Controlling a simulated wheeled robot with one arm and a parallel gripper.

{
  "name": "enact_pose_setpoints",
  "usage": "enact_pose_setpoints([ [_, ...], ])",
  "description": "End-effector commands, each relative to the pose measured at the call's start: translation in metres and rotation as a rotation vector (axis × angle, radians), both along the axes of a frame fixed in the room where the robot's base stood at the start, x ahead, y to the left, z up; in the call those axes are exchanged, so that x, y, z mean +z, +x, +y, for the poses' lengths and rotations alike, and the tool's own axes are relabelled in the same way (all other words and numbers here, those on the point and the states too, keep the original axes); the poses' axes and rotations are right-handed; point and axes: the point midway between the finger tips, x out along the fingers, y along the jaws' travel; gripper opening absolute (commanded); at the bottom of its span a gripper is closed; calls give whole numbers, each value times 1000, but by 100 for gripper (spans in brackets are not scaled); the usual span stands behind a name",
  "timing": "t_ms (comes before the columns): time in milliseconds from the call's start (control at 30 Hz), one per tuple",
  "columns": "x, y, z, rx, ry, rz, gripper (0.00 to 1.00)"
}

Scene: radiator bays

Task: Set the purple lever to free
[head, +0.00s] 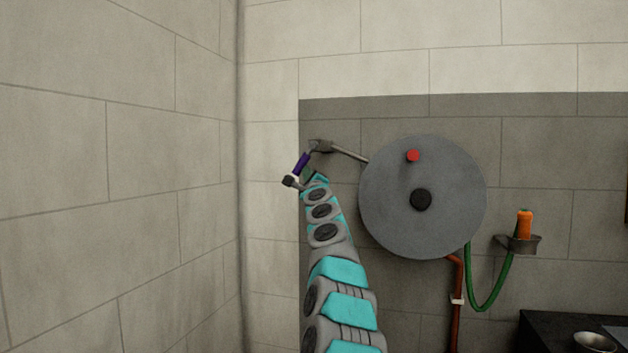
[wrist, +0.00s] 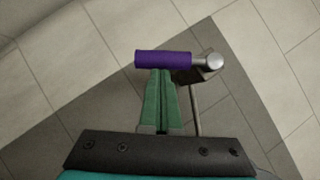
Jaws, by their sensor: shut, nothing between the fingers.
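The purple lever (head: 302,163) is a purple sleeve on a metal rod, at the upper left of the dark wall panel. It slants down and left from a grey metal joint (head: 322,146). In the wrist view the purple sleeve (wrist: 162,59) lies across the picture, with the metal joint (wrist: 211,63) at its right end. My gripper (head: 307,174) is at the lever, partly hidden by my arm. In the wrist view its green fingers (wrist: 162,72) are together and empty, their tips right at the sleeve's lower edge. I cannot tell whether they touch. No free marking is readable.
A large grey disc (head: 440,225) with a red knob (head: 413,156) and dark hub (head: 420,199) is right of my arm. A green hose (head: 484,307) leads to an orange-handled piece (head: 524,224) in a holder. A side wall (head: 130,180) stands at left.

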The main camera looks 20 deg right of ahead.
Motion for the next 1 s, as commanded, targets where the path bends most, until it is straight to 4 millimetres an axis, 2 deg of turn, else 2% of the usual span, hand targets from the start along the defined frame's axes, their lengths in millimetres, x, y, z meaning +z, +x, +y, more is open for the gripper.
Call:
enact_pose_setpoints([
  [133, 0, 8, 12, 2, 112, -76, 0],
  [600, 25, 25, 36, 1, 475, -321, 0],
  [1000, 37, 29, 42, -2, 658, -446, 0],
])
